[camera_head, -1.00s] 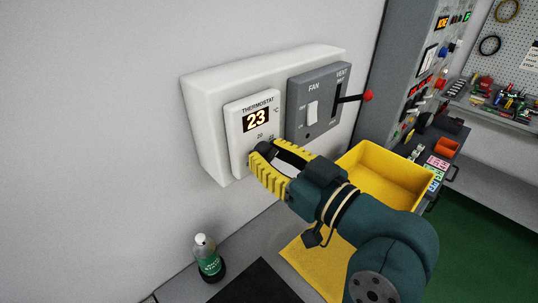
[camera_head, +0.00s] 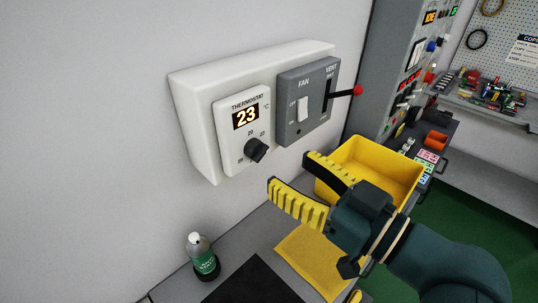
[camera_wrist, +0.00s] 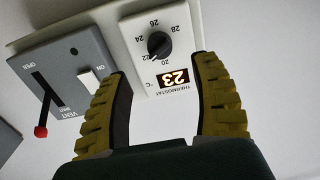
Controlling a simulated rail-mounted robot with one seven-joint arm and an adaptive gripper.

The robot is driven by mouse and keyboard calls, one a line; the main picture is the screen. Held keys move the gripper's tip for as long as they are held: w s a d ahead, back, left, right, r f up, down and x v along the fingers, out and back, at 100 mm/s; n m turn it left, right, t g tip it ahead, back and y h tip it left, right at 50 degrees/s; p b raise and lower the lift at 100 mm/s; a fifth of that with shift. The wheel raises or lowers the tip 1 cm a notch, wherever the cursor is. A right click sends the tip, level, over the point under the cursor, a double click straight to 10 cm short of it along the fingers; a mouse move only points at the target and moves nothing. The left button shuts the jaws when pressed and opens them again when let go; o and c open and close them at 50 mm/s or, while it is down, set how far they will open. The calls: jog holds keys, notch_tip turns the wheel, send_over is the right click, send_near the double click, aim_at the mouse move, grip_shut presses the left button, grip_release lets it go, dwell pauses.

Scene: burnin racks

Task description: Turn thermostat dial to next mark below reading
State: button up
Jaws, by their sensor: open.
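The white thermostat panel (camera_head: 228,133) is on the wall box and its lit display (camera_head: 246,117) reads 23. Its black round dial (camera_head: 256,150) is below the display, with numbers around it. In the wrist view the panel is upside down; the dial (camera_wrist: 159,45) shows uncovered, and its pointer seems to lie on the 20–22 side, too small to read exactly. My gripper (camera_head: 290,171), with yellow ribbed fingers, is open and empty, apart from the dial, below and right of it. The fingers also frame the panel in the wrist view (camera_wrist: 162,68).
A grey fan and vent panel (camera_head: 289,118) with a white switch and a red-tipped lever (camera_head: 358,90) is right of the thermostat. A yellow bin (camera_head: 385,178) stands behind my gripper. A green-labelled bottle (camera_head: 204,262) stands on the bench at lower left.

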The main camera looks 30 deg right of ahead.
jog(key=v, duration=0.4)
jog(key=shift+s, duration=0.1)
dwell(0.3)
jog(key=w+a+n+y, duration=0.1)
jog(key=w+a, duration=0.3)
jog(key=a, duration=0.6)
jog(key=w+a+n+y, duration=0.2)
jog(key=w+a, duration=0.1)
jog(key=a, duration=0.8)
jog(key=s+d+r+m+t+h+p, duration=0.2)
jog(key=s+d+r+m+t+h, duration=0.4)
jog(key=d+r+h, duration=0.25)
notch_tip(320, 180, up, 33)
jog(key=m+g+p, duration=0.1)
jog(key=p, duration=3.1)
jog(key=shift+w+f+p, duration=0.15)
jog(key=shift+f+p, duration=0.05)
jog(key=shift+p, duration=0.1)
